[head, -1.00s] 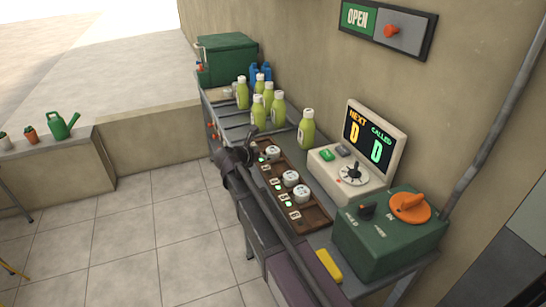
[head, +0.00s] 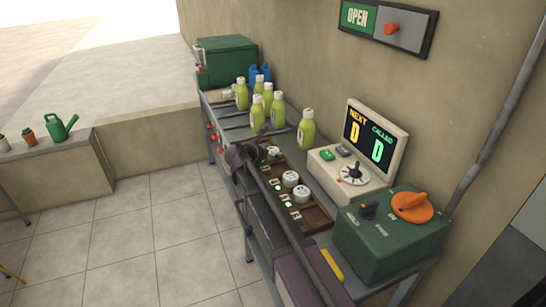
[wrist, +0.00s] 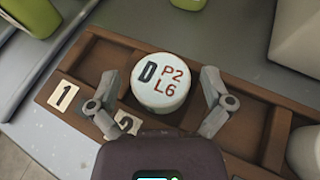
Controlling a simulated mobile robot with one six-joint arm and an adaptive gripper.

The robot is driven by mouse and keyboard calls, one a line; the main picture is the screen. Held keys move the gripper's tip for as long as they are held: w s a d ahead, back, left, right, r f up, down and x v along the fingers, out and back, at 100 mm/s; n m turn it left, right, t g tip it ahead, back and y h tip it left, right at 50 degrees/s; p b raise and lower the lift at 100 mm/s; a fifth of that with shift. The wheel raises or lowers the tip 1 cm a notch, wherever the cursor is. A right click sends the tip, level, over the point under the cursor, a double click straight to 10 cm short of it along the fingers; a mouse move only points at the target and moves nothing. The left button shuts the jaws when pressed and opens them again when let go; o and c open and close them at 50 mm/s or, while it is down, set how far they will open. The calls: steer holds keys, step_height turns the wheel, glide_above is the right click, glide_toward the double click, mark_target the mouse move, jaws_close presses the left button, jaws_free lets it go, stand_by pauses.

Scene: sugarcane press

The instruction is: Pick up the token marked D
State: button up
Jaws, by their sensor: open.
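The token marked D (wrist: 160,82) is a round white piece with a dark D and red "P2 L6" on top. It sits in a brown wooden rack (wrist: 75,68), beside the slot label 2. My gripper (wrist: 163,112) is open, with one finger on the left and one on the right of the token, not closed on it. In the head view my gripper (head: 250,148) is over the far part of the rack (head: 318,218). The D token (head: 273,152) shows there partly, close to the gripper. I cannot tell whether the fingers touch it.
Two more white tokens (head: 290,179) (head: 301,193) sit in nearer slots. Several green bottles (head: 257,110) stand behind the rack. A display unit (head: 372,140) showing D twice and a green control box (head: 392,235) are to the right.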

steer(key=shift+w+d+f, duration=0.1)
steer(key=shift+w+d, duration=0.05)
stand_by(0.4)
steer(key=c, duration=1)
